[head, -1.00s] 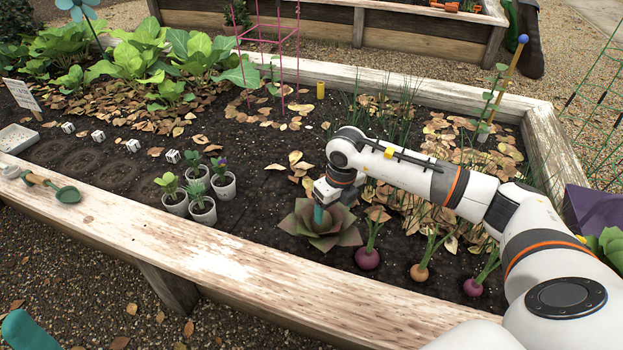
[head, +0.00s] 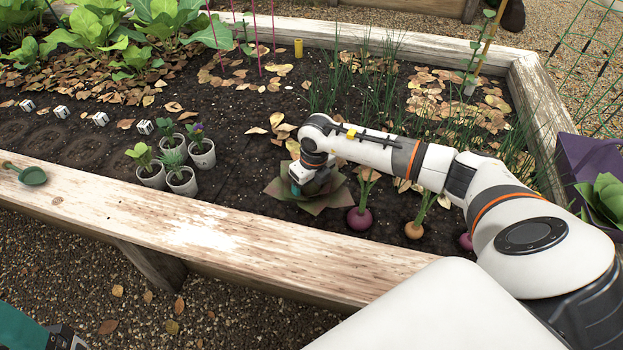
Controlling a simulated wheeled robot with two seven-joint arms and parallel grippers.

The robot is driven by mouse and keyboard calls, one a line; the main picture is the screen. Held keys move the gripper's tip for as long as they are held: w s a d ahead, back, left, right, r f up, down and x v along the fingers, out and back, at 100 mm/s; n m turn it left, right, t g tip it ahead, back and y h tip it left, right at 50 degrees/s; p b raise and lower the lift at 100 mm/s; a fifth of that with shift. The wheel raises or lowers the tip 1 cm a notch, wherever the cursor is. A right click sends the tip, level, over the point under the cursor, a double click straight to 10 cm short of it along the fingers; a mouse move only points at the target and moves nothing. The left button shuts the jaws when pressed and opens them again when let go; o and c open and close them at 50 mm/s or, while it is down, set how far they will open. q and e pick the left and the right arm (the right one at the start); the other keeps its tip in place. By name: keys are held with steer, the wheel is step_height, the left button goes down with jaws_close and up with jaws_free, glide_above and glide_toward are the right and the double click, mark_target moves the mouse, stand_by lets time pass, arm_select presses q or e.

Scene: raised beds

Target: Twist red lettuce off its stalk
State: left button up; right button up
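The red lettuce (head: 326,203) is a low rosette of dull green and reddish-brown leaves in the soil near the front board. My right gripper (head: 296,188) is down at the middle of it, with a bit of teal finger showing at its left side. The gripper and wrist cover the lettuce's heart, and its stalk is hidden. I cannot see whether the fingers are closed on it. At the bottom left corner, part of my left gripper (head: 22,328) shows as a teal piece beside a dark body, cut off by the frame edge.
A purple root (head: 359,219) and an orange root (head: 413,230) stand just right of the lettuce. Several potted seedlings (head: 182,181) stand to its left. The wooden front board (head: 200,228) is mostly clear. A purple container (head: 587,160) is at the right.

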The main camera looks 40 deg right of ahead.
steer(key=shift+f, duration=0.3)
steer(key=shift+c, duration=0.5)
steer(key=c, duration=1.1)
steer(key=shift+n, duration=1.1)
steer(key=shift+n, duration=1.2)
steer(key=shift+y, duration=0.3)
steer(key=shift+n, duration=1.1)
